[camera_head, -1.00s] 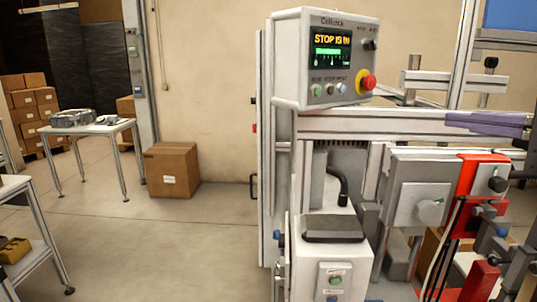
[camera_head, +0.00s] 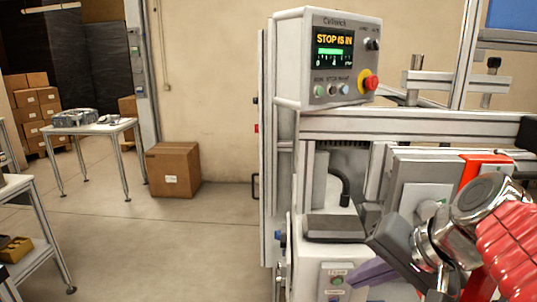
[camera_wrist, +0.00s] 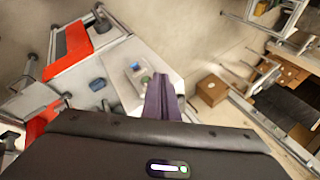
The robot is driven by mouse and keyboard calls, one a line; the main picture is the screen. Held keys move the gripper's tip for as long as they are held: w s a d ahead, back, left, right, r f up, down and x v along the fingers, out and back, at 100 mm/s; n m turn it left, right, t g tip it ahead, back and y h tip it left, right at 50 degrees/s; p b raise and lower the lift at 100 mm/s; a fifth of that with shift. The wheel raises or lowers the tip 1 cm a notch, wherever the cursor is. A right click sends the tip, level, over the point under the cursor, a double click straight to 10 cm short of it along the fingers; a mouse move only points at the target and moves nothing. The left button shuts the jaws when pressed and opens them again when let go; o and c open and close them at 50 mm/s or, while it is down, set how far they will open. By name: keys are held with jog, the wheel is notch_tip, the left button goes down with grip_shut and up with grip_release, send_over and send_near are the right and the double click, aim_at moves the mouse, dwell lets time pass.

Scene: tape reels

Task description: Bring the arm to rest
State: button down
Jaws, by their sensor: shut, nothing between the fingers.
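My gripper (camera_head: 362,276) shows at the lower right of the head view, its purple fingers together and pointing down-left. The fingers are in front of the lower white button box of the machine (camera_head: 333,281). My silver wrist and red arm sleeve come in from the right edge. In the wrist view my gripper (camera_wrist: 161,80) is shut with nothing between its fingers, over the machine's pale face. The rest of my arm is out of view.
The machine's control panel (camera_head: 341,58) reads "STOP IS IN" and has a red knob. Rails and a red bracket (camera_head: 470,170) are close to my arm.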

jog(key=s+f+n+h, duration=0.4)
jog(key=s+f+n, duration=0.2)
jog(key=f, duration=0.4)
jog(key=shift+s+a+f, duration=0.25)
jog(key=shift+s+f, duration=0.05)
jog(key=shift+s, duration=0.4)
